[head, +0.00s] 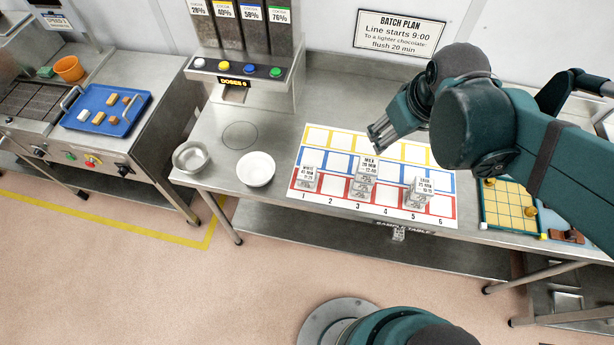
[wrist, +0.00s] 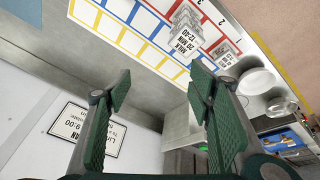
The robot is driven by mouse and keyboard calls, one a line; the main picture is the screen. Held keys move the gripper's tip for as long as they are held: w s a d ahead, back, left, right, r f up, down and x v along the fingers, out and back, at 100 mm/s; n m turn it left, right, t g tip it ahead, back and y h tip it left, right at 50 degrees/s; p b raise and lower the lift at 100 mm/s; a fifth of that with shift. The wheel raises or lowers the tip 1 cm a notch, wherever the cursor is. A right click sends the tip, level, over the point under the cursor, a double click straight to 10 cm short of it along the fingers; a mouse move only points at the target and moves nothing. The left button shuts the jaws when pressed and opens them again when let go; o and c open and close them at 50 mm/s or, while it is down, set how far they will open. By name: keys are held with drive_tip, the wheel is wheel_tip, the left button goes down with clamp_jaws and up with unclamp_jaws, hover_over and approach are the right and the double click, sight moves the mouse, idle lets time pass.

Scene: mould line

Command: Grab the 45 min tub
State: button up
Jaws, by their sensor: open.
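Small grey labelled tubs stand on a white sheet (head: 333,205) with yellow, blue and red squares. The left tub (head: 306,182) is in the red row near number 1; its small label seems to read 45 min, but I cannot be sure. A middle stack (head: 362,188) near 3 is labelled Milk 20 min. A right stack (head: 417,194) near 5 has a label too small to read surely. My gripper (head: 377,139) is open and empty above the sheet's back part, behind the middle stack. In the wrist view its open fingers (wrist: 160,88) frame bare bench; the Milk stack (wrist: 186,32) and left tub (wrist: 226,54) lie beyond.
A white bowl (head: 256,169) and a metal bowl (head: 192,157) stand left of the sheet. A dispenser (head: 242,68) stands behind them. A yellow gridded board (head: 507,207) is at the right. A blue tray (head: 107,110) lies on the left counter.

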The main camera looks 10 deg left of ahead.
drive_tip(key=w+a+f+n+g, duration=0.1)
drive_tip(key=a+f+n+g, duration=0.1)
drive_tip(key=a+f+n, duration=0.6)
drive_tip(key=n+g+h+b, duration=0.1)
drive_tip(key=n+g, duration=0.1)
drive_tip(key=n, duration=0.1)
hover_over(307, 173)
drive_tip(key=f, duration=1)
drive_tip(key=shift+w+d, duration=0.1)
drive_tip(key=shift+d, duration=0.1)
drive_tip(key=shift+f, duration=0.1)
drive_tip(key=shift+f, duration=0.1)
drive_tip(key=shift+f, duration=1.2)
drive_tip(key=shift+a+f, duration=0.1)
drive_tip(key=shift+a+f, duration=0.1)
drive_tip(key=shift+f, duration=2.4)
drive_tip(key=c, duration=1)
